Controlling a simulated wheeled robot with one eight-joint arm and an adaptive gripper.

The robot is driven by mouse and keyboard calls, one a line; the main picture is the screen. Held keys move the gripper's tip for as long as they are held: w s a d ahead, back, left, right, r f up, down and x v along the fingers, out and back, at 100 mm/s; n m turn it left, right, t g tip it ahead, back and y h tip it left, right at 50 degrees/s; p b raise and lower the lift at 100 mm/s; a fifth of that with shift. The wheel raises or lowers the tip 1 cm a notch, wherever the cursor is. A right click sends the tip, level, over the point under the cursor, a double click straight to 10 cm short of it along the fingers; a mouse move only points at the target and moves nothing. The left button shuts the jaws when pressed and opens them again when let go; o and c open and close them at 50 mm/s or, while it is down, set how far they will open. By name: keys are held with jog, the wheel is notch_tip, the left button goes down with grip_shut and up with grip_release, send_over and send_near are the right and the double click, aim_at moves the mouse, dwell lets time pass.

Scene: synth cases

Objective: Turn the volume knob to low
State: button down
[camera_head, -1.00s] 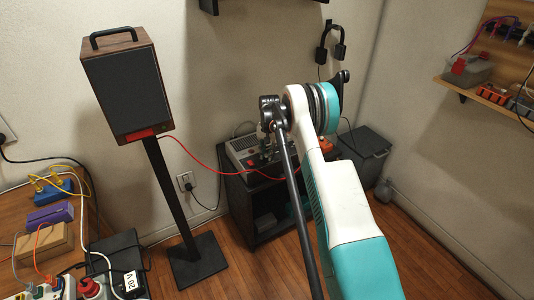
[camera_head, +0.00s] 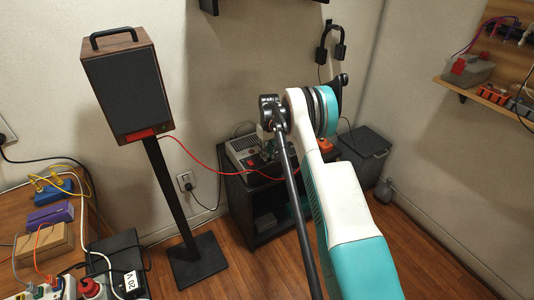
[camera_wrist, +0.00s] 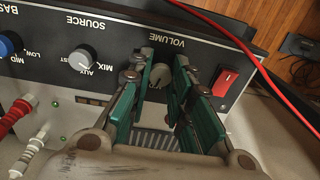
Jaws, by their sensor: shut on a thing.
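The volume knob (camera_wrist: 161,75) is a small grey knob under the upside-down VOLUME label in the wrist view. It is on the dark front panel (camera_wrist: 120,38) of an amplifier, whose pale top shows in the head view (camera_head: 241,148). My gripper (camera_wrist: 163,68) has its green-padded fingers on both sides of the knob and is shut on it. The fingers hide part of the knob and its surroundings, and I cannot read its pointer setting. In the head view my arm hides most of the gripper and the panel.
A red rocker switch (camera_wrist: 225,80) is close beside the fingers. A source knob (camera_wrist: 109,60) and blue knob (camera_wrist: 9,44) are on the other side, with red (camera_wrist: 16,114) and white (camera_wrist: 32,150) plugs below. A red cable (camera_wrist: 222,32) crosses near the panel. A speaker (camera_head: 127,85) stands left.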

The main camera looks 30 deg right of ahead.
jog(key=n, duration=1.1)
jog(key=shift+w+n, duration=0.1)
jog(key=shift+n, duration=1.8)
jog(key=c, duration=1.4)
grip_release()
jog(key=shift+r, duration=0.1)
jog(key=r, duration=1.2)
jog(key=shift+w, duration=0.2)
